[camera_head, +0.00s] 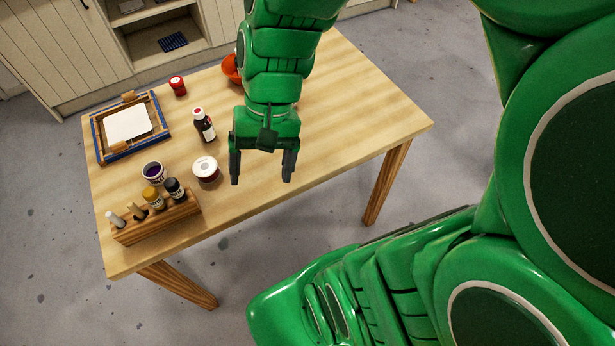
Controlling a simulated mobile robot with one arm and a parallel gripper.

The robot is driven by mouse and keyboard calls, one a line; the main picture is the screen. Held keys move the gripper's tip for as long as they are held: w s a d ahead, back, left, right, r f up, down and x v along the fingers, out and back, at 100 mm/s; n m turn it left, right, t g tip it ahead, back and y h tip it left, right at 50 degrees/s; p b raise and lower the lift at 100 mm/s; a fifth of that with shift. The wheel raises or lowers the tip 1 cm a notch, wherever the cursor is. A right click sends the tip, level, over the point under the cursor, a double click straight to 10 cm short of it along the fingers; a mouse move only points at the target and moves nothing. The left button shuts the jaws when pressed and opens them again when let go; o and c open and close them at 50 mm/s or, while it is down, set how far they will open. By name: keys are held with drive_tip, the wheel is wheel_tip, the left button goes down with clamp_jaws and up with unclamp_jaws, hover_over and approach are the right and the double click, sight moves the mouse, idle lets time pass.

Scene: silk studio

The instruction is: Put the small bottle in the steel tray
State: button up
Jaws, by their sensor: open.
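My gripper (261,181) hangs over the table to the right of the bottle. Its two dark fingers are spread apart, point down and hold nothing. The gripper and bottle are apart. I cannot make out a steel tray in this view; my arm hides part of the table's back.
The table (345,110) is clear on its right. A blue-edged wooden frame (128,127) with a white sheet, a red jar (178,86), a purple-filled pot (153,172), a white roll (206,169) and a wooden rack (157,219) with small containers stand left. An orange bowl (230,69) is partly hidden.

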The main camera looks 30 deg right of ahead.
drive_tip(key=s+d+r+n+h, duration=0.2)
drive_tip(key=s+d+n+h, duration=0.1)
drive_tip(key=s+d, duration=0.2)
drive_tip(key=shift+s+h, duration=0.3)
drive_tip(key=shift+s, duration=0.8)
